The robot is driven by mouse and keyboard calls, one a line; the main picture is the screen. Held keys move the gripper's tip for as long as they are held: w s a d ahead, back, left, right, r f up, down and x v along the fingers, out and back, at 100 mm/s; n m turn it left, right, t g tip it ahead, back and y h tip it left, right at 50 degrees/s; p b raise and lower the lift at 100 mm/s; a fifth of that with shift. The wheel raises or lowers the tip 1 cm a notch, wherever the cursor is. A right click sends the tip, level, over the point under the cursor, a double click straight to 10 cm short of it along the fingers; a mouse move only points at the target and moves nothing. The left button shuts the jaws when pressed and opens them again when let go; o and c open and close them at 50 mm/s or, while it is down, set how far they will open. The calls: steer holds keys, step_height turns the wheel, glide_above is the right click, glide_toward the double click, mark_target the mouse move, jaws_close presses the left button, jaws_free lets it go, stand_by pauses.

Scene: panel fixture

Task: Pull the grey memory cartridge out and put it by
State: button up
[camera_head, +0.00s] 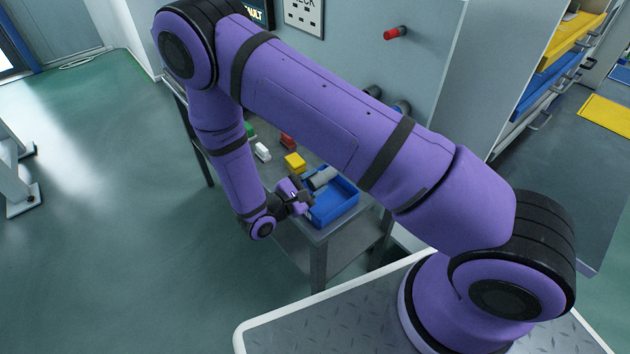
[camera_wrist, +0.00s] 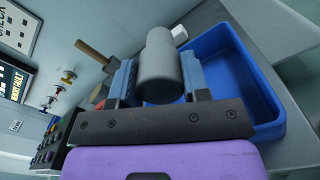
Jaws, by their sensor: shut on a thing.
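The grey memory cartridge (camera_wrist: 160,68), a smooth rounded cylinder, sits between the two fingers of my gripper (camera_wrist: 158,82) in the wrist view. My gripper is shut on it. In the head view my gripper (camera_head: 308,192) is at the left edge of a blue tray, and the grey cartridge (camera_head: 322,178) shows at the tray's back left corner. The blue tray (camera_head: 336,212) also shows in the wrist view (camera_wrist: 262,88), beside and behind the cartridge. I cannot tell whether the cartridge touches the tray.
A yellow block (camera_head: 294,163), a white block (camera_head: 263,152) and a red block (camera_head: 288,141) stand on the table behind the tray. The grey panel (camera_head: 425,70) with a red knob (camera_head: 395,33) rises behind. My arm hides part of the panel.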

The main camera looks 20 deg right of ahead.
steer(key=shift+s+f, duration=0.2)
steer(key=shift+f, duration=0.65)
steer(key=o, duration=1.1)
steer(key=shift+a, duration=0.1)
steer(key=r+v, duration=0.1)
steer(key=v, duration=0.9)
steer(key=shift+a+r, duration=0.3)
steer(key=shift+a, duration=0.05)
steer(key=shift+w, duration=0.1)
